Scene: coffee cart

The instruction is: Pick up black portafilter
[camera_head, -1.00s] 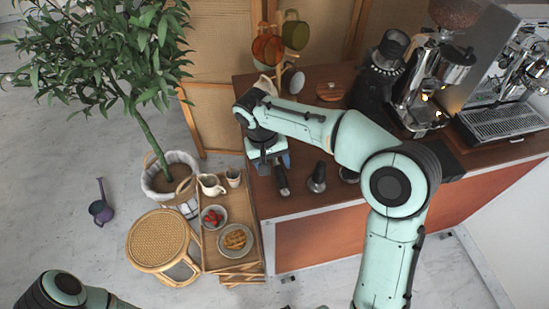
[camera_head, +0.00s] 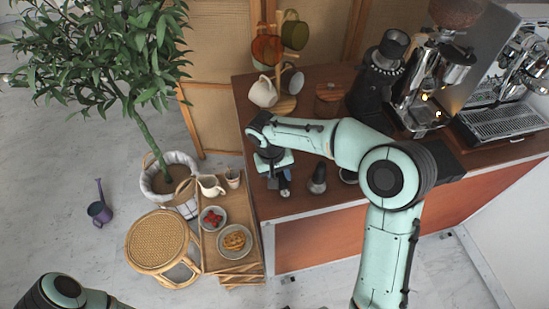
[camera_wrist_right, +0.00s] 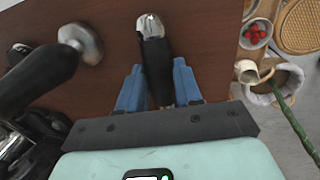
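The black portafilter (camera_wrist_right: 157,62) lies on the brown counter, its dark handle and silver end showing in the right wrist view. In the head view, part of the portafilter (camera_head: 285,189) shows just below my right gripper (camera_head: 277,182). The inner part of the portafilter is hidden behind the gripper body. My left gripper is out of view; only part of my left arm shows at the bottom left.
A dark tamper-like tool (camera_head: 317,178) stands right of the portafilter on the counter (camera_head: 300,205). The grinder (camera_head: 378,85) and espresso machine (camera_head: 505,110) are at the back right. A white pitcher (camera_head: 263,92) stands behind my right arm. A low tray (camera_head: 212,262) with dishes is left.

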